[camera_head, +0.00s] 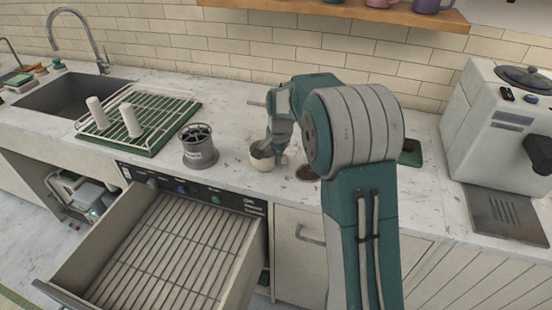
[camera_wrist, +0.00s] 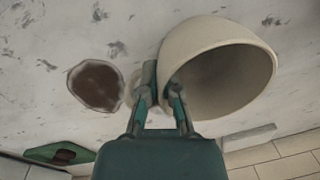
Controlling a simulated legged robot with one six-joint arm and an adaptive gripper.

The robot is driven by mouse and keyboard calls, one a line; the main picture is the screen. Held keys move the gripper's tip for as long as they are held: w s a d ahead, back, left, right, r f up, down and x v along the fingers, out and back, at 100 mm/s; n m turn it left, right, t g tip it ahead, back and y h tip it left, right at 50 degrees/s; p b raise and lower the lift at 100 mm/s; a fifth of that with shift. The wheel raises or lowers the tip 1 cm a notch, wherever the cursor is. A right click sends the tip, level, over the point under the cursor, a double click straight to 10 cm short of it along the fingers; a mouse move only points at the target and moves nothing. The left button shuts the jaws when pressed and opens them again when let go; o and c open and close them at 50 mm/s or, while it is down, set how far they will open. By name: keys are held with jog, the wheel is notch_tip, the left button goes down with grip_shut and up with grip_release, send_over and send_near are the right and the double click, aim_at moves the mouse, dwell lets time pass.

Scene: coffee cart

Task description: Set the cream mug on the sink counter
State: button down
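The cream mug (camera_head: 262,160) is at the marble counter, near its front edge, just above the open drawer. In the wrist view the mug (camera_wrist: 255,70) is large, with its hollow mouth towards the camera. My gripper (camera_head: 273,148) is at the mug's right side. In the wrist view my gripper's fingers (camera_wrist: 162,88) straddle the mug's near wall, one over the mouth and one outside by the handle. I cannot tell whether they press on it, or whether the mug touches the counter. The sink counter (camera_head: 128,75) is at the far left, around a dark sink basin (camera_head: 75,97).
A brown stain (camera_head: 307,173) lies right of the mug. A grey canister (camera_head: 198,148) and a green-based drying rack (camera_head: 160,137) stand towards the sink. An open drawer (camera_head: 165,250) juts out in front. A coffee machine (camera_head: 500,120) is at right, a mug shelf (camera_head: 340,10) above.

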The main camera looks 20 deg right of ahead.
jog(key=c, duration=0.8)
grip_release()
notch_tip(320, 180, up, 11)
jog(key=s+r+n+t, duration=0.1)
jog(key=s+r+n, duration=0.2)
jog(key=s+r, duration=0.45)
jog(key=s+a+f+n+t, duration=0.1)
jog(key=s+f+n+t, duration=0.1)
jog(key=s, duration=1)
jog(key=s+a+f+n+t, duration=0.1)
jog(key=s+n, duration=0.3)
jog(key=s, duration=0.8)
jog(key=shift+s+a+f+n+t+h, duration=0.25)
jog(key=shift+a+f+n+t+h, duration=0.05)
jog(key=shift+f+n+t, duration=0.1)
jog(key=shift+r, duration=0.1)
